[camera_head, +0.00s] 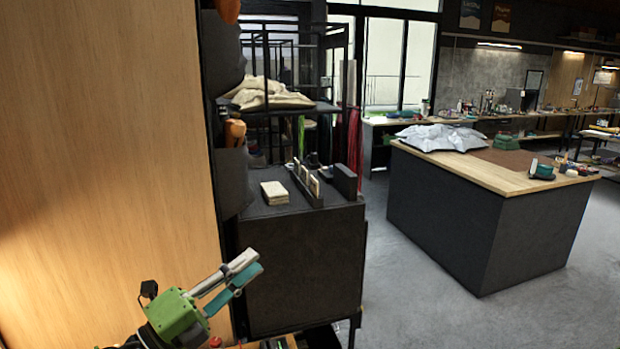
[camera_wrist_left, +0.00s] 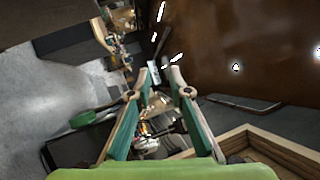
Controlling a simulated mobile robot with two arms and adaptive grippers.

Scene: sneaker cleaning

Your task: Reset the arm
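My left gripper (camera_head: 245,267) is at the bottom left in the head view, beside a tall wooden panel and in front of a dark cabinet. Its green body and two fingers, one pale grey and one teal, point up and to the right. In the left wrist view my left gripper (camera_wrist_left: 160,75) shows two green fingers with pale tips and a clear gap between them. Nothing is between the fingers. My right gripper is in neither view.
The wooden panel (camera_head: 105,150) fills the left side. The dark cabinet (camera_head: 305,265) bears a pale stack (camera_head: 274,193) and upright holders. A wood-topped island (camera_head: 500,183) with a grey cloth (camera_head: 440,137) stands at the right. Grey floor (camera_head: 425,300) is clear between them.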

